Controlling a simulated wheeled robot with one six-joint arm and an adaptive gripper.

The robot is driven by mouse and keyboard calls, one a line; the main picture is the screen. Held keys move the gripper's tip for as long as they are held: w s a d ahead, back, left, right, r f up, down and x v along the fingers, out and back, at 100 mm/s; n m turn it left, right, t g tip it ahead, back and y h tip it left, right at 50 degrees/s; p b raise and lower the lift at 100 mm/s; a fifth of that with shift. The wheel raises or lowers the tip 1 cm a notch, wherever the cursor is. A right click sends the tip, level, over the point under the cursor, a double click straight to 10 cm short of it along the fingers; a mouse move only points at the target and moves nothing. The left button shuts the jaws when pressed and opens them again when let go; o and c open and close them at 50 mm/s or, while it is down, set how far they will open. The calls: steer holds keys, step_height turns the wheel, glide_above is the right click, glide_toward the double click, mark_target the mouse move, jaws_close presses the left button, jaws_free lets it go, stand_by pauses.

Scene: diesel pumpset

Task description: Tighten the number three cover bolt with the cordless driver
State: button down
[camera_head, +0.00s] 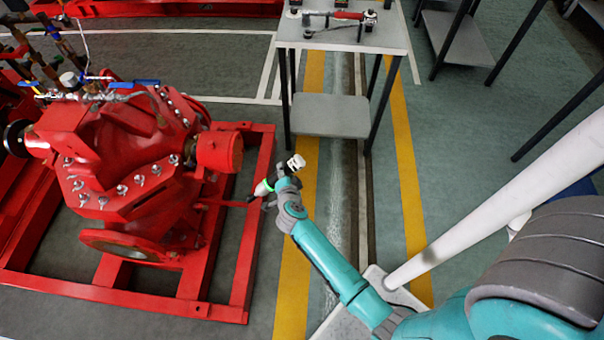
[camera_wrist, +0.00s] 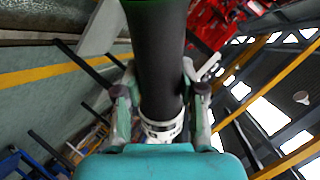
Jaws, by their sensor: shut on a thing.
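My gripper (camera_head: 272,190) is shut on the cordless driver (camera_head: 263,188), to the right of the red pump (camera_head: 130,150). The driver has a white and green body, with a dark narrow tip pointing left towards the pump, apart from the bolts. A white end of it sticks up above the gripper. Several silvery cover bolts (camera_head: 139,179) ring the pump casing. I cannot tell which is number three.
A red base frame (camera_head: 240,270) surrounds the pump, its right rail just left of my gripper. A grey tool stand (camera_head: 330,115) stands behind, with a red-handled tool (camera_head: 338,14) on top. Yellow-lined floor lies clear between the stand and my arm.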

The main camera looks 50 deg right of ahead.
steer(key=s+d+f+m+g+h, duration=0.1)
steer(key=d+f+m+g, duration=0.1)
steer(key=d+f+m, duration=0.4)
steer(key=shift+s+d+f+m+g, duration=0.2)
steer(key=shift+s+f+m+g, duration=0.2)
steer(key=shift+m, duration=1.5)
steer(key=shift+w+a, duration=0.75)
steer(key=shift+w, duration=0.2)
steer(key=shift+w+a, duration=0.7)
steer(key=shift+w, duration=0.2)
steer(key=shift+w+a+r, duration=0.15)
steer(key=shift+w+a, duration=0.2)
steer(key=shift+w, duration=0.15)
stand_by(0.8)
steer(key=shift+s+d, duration=0.1)
steer(key=shift+s, duration=0.05)
steer(key=shift+s+d, duration=0.75)
steer(key=shift+s, duration=0.25)
steer(key=shift+s+d, duration=0.75)
steer(key=shift+s, duration=0.2)
